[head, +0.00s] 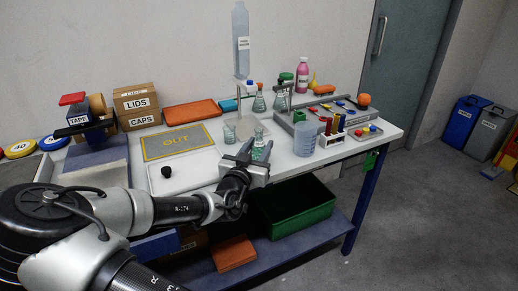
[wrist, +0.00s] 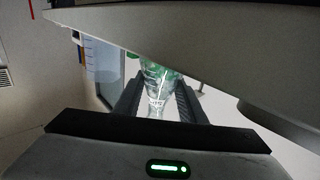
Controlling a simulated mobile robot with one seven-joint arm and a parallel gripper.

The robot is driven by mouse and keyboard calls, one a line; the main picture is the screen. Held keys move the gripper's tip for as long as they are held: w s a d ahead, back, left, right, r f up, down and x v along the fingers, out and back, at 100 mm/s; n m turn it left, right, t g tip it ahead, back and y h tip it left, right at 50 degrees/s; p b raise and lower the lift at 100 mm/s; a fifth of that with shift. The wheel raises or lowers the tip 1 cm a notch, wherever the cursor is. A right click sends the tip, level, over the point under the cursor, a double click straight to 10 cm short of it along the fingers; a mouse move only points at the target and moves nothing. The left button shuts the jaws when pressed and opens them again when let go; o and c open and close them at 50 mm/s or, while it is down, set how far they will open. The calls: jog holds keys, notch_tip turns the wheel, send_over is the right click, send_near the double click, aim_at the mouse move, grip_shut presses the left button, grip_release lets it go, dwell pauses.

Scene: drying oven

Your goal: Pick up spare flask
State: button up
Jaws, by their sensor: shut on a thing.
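A small clear glass flask with green liquid (head: 258,144) is at the front of the white table, at the end of my gripper (head: 254,153). In the wrist view the flask (wrist: 158,78) stands between the two dark fingers of my gripper (wrist: 158,102), which is shut on it. It carries a white label low on its side. My fingers hide part of the flask in the head view, and I cannot tell whether its base touches the table.
A clear beaker (head: 304,138) stands to the right, beside a rack of coloured tubes (head: 331,137). A small beaker (head: 230,133) stands to the left, near the OUT tray (head: 152,146). More stoppered flasks stand behind. A green crate (head: 305,207) sits below the table.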

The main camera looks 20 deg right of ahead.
jog(key=shift+r+p, duration=1.35)
jog(key=shift+r, duration=2.85)
notch_tip(320, 180, up, 5)
jog(key=p, duration=0.3)
jog(key=shift+f+p, duration=0.15)
jog(key=shift+p, duration=0.2)
